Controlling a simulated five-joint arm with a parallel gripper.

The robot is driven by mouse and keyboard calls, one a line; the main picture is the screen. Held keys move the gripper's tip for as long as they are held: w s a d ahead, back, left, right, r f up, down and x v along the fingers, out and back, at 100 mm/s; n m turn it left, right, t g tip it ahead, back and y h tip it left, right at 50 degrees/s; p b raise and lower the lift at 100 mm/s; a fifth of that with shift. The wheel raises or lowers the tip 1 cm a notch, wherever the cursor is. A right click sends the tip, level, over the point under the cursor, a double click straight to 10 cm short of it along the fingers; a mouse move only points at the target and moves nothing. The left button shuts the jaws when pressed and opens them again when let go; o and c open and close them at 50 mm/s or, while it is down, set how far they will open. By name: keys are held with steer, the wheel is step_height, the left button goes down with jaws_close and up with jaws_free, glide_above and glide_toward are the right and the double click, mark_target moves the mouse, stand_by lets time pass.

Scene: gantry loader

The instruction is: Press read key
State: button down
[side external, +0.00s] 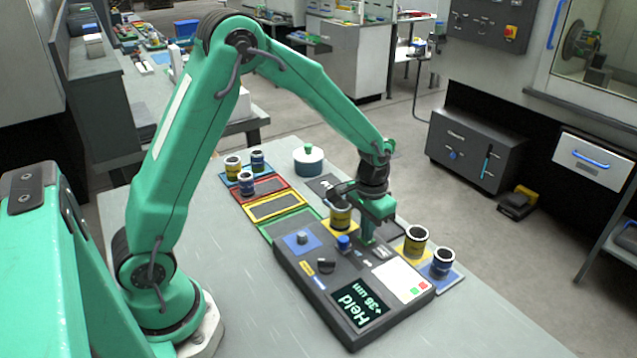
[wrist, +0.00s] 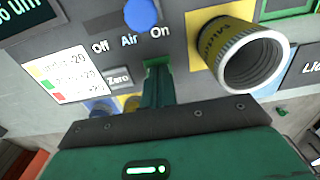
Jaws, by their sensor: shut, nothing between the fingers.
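The dark gauge panel (side external: 328,297) lies on the bench, and its lit display (side external: 358,303) reads "Held +36 um". My gripper (side external: 367,240) points down at the panel's back part, beside the blue knob (side external: 343,242). In the wrist view the closed fingers (wrist: 153,80) reach the panel between the "Off Air On" lettering and the Zero key (wrist: 118,78). Nothing is held. No key labelled read can be made out; the spot under the fingertips is hidden, and I cannot tell whether they touch it.
The bench's front left is clear.

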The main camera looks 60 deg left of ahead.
step_height(320, 180, up, 14)
stand_by(0.6)
steer(key=shift+s, duration=0.1)
stand_by(0.5)
steer(key=s+a+r+t, duration=0.1)
steer(key=s+r+t, duration=0.1)
steer(key=s, duration=0.8)
steer(key=s+r+t, duration=0.3)
steer(key=s+r, duration=0.1)
steer(key=s, duration=0.7)
steer(key=shift+a, duration=0.35)
